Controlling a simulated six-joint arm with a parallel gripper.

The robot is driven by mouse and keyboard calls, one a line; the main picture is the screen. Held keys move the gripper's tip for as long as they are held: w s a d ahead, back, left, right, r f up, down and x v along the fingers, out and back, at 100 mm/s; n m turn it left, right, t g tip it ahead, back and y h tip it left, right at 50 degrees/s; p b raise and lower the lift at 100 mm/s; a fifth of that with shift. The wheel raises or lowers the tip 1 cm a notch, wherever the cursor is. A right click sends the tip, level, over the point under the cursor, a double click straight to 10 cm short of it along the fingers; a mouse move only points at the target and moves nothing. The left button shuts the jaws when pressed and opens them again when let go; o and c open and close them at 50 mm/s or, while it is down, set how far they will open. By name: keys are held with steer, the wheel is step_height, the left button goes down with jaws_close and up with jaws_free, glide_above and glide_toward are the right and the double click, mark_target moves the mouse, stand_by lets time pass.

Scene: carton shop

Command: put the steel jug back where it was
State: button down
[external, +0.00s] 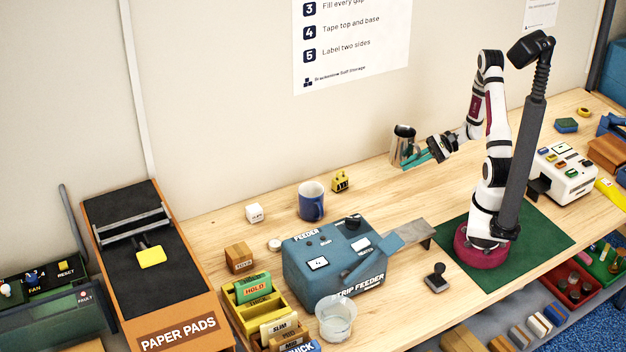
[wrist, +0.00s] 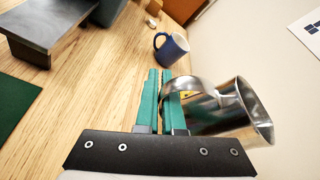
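The steel jug (external: 403,144) is upright near the back of the bench, close to the wall. In the wrist view the jug (wrist: 222,110) lies at the right of the fingers, its wide mouth facing right. My gripper (external: 412,160) has teal fingers, and it also shows in the wrist view (wrist: 161,88). The fingers are close together at the jug's curved handle (wrist: 180,83) and appear shut on it. Part of the handle is hidden by a finger. I cannot tell whether the jug's base touches the bench.
The blue strip feeder (external: 318,275) stands in front. Bare wood lies around the jug; the wall is close behind.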

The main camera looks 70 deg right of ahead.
steer(key=w+a+f, duration=0.1)
steer(key=a+f, duration=0.1)
steer(key=w+a+f, duration=0.1)
steer(key=a+f, duration=0.1)
steer(key=a, duration=0.1)
steer(key=w+a+f, duration=0.2)
steer(key=f, duration=0.1)
steer(key=shift+w+a+f, duration=0.1)
steer(key=shift+a, duration=0.15)
step_height(320, 180, down, 4)
steer(key=shift+w+a+r, duration=0.1)
steer(key=shift+w, duration=0.05)
steer(key=shift+f, duration=0.2)
steer(key=shift+f, duration=0.1)
steer(key=c, duration=1)
jaws_free()
steer(key=shift+c, duration=0.2)
